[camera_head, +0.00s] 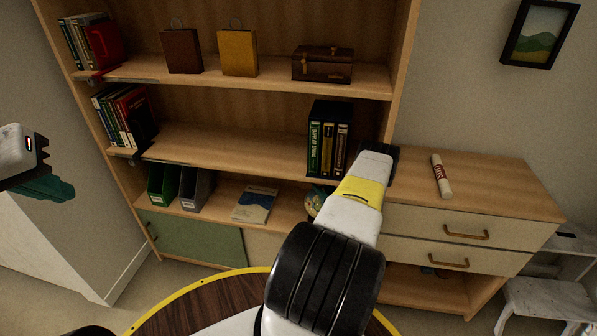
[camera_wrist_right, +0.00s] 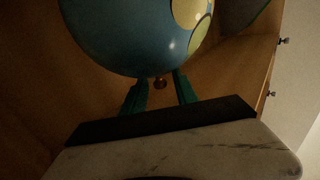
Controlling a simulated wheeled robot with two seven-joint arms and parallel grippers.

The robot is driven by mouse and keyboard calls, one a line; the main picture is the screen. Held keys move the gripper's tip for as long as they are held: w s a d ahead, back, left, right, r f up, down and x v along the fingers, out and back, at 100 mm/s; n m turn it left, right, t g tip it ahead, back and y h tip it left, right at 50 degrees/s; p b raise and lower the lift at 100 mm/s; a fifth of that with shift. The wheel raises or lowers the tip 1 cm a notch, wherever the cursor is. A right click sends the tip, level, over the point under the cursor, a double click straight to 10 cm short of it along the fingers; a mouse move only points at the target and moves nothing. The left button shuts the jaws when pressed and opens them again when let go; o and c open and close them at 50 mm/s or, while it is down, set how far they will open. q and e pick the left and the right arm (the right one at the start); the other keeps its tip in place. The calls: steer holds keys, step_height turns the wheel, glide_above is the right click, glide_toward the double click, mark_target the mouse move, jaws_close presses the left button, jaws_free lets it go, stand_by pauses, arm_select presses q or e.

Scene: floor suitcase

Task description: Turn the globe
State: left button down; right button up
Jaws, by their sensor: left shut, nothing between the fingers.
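The globe (camera_head: 314,201) is on the lower shelf of the bookcase in the head view, mostly hidden behind my right arm. In the right wrist view the globe (camera_wrist_right: 135,35) is large and close, blue with yellow-green land patches, with a small brass knob at its bottom. My right gripper (camera_wrist_right: 159,80) has its two teal fingers apart, near the underside of the globe. I cannot tell whether they touch it. In the head view my right gripper is hidden by its arm. My left gripper (camera_head: 45,188) is shut and empty at the left edge, far from the globe.
A blue book (camera_head: 255,204) lies left of the globe. A drawer cabinet (camera_head: 480,190) on the right bears a white-and-red roll (camera_head: 441,175). A white stool (camera_head: 548,300) stands lower right.

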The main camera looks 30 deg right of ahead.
steer(key=shift+r, duration=0.1)
steer(key=shift+r, duration=0.35)
step_height(320, 180, up, 3)
steer(key=s+a+r, duration=0.1)
steer(key=s+a, duration=0.9)
steer(key=s, duration=0.2)
steer(key=shift+s, duration=0.2)
steer(key=shift+o, duration=0.3)
steer(key=shift+a, duration=0.1)
